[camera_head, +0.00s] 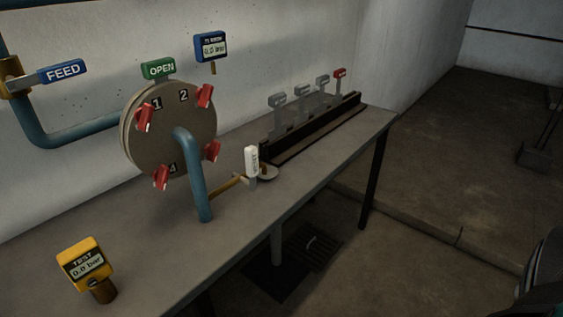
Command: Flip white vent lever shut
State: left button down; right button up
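The white vent lever (252,161) stands upright on a brass side pipe (227,186) at the right of the round condenser head (190,150). Dark lettering runs along the lever, too small to read surely. A small round dish (267,173) sits just beyond its base. Neither of my grippers shows in the head view. A dark rounded shape at the lower right edge is cut off, and I cannot tell what it is.
Red clamps (144,118) ring the condenser head, and a blue pipe (198,185) bends down before it. A yellow TEST gauge (84,262) stands at the front left. A dark rack (315,130) with grey and red handles lies behind. The bench front is clear.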

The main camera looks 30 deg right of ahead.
aim_at(251, 152)
jog(key=z, duration=0.9)
